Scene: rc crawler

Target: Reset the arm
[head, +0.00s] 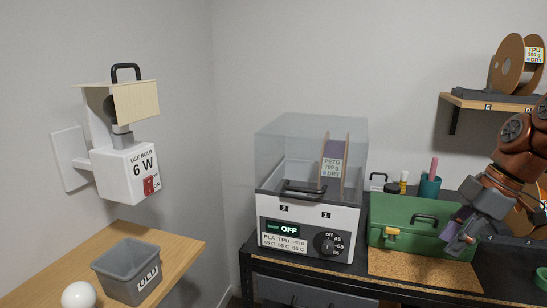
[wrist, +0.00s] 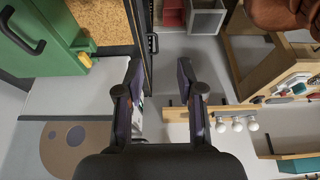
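My gripper (wrist: 158,70) is open in the wrist view, with its two dark fingers apart and nothing between them. In the head view my gripper (head: 459,238) is at the right, in front of the green toolbox (head: 400,221), and it hides part of the box's right side. I cannot tell from this view whether it touches the box. My orange-brown arm comes in from the right edge.
A filament dryer (head: 308,225) with a clear lid and a PETG spool stands on the black bench. A shelf (head: 480,101) with a spool is above right. At left are a wooden table (head: 180,248), grey bin (head: 128,276), white bulb (head: 78,295) and wall lamp box (head: 128,173).

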